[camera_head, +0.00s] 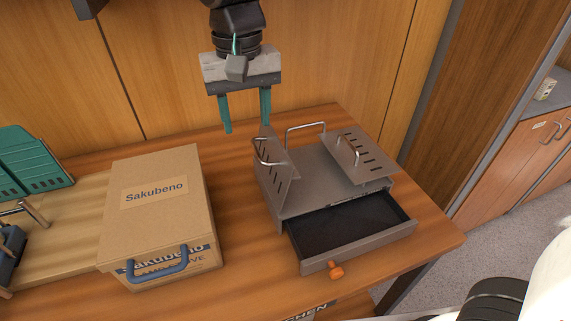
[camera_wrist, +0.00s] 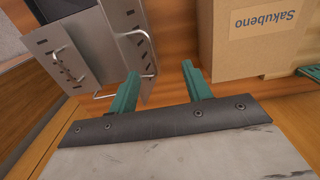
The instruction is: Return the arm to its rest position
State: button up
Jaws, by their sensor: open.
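My gripper (camera_head: 247,113) hangs over the back of the wooden table, near the wood-panelled wall. Its two green fingers point down, spread apart with nothing between them. It is behind and above the gap between the cardboard box and the grey metal unit. In the wrist view my gripper (camera_wrist: 160,85) also shows open and empty, with the metal unit (camera_wrist: 75,40) at upper left and the box (camera_wrist: 250,50) at upper right.
A closed Sakubeno box (camera_head: 155,217) stands left. Green slotted holders (camera_head: 30,160) are at far left. Bare tabletop (camera_head: 235,195) lies between.

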jog(key=s+d+f, duration=0.1)
jog(key=s+d, duration=0.3)
jog(key=d, duration=0.5)
jog(key=s+d, duration=0.5)
jog(key=d, duration=0.4)
jog(key=shift+d+f+n+g, duration=0.25)
jog(key=shift+f+n+g, duration=0.05)
jog(key=shift+f, duration=0.1)
jog(key=s+d+m, duration=0.1)
jog(key=s+d, duration=0.1)
jog(key=d, duration=0.1)
jog(key=s+d+m+t, duration=0.1)
jog(key=s+d, duration=0.2)
jog(key=d, duration=0.1)
jog(key=s+d+m, duration=0.1)
jog(key=s+d, duration=0.2)
jog(key=d, duration=0.1)
jog(key=shift+f+m+t, duration=0.25)
jog(key=shift+m+t, duration=0.05)
jog(key=shift+t, duration=0.1)
jog(key=shift+c, duration=0.6)
jog(key=shift+d, duration=0.2)
jog(key=c, duration=0.3)
jog(key=shift+d, duration=0.1)
